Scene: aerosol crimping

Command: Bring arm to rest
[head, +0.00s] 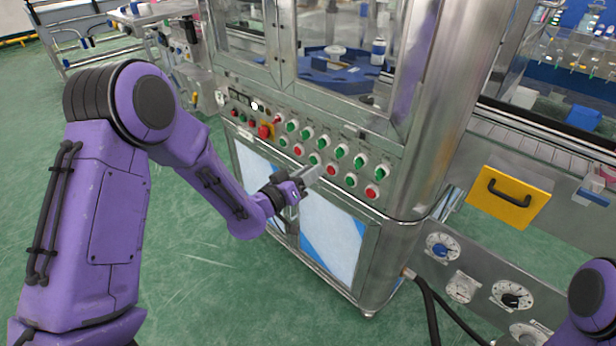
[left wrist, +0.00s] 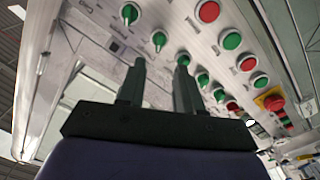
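My purple left arm reaches in from the left of the head view. Its left gripper (head: 312,174) is in front of the machine's control panel (head: 262,104), near the lower row of buttons. In the left wrist view the two dark fingers of the left gripper (left wrist: 160,68) stand apart with nothing between them, so it is open and empty. Whether the fingertips touch the panel I cannot tell. Part of my right arm shows at the lower right of the head view; its gripper is out of view.
The panel carries several green switches (head: 341,150), red buttons (head: 372,191) and a red knob on yellow (head: 265,130). A yellow drawer front with a black handle (head: 508,197) and gauges (head: 442,246) are at the right. The green floor (head: 205,285) left of the machine is clear.

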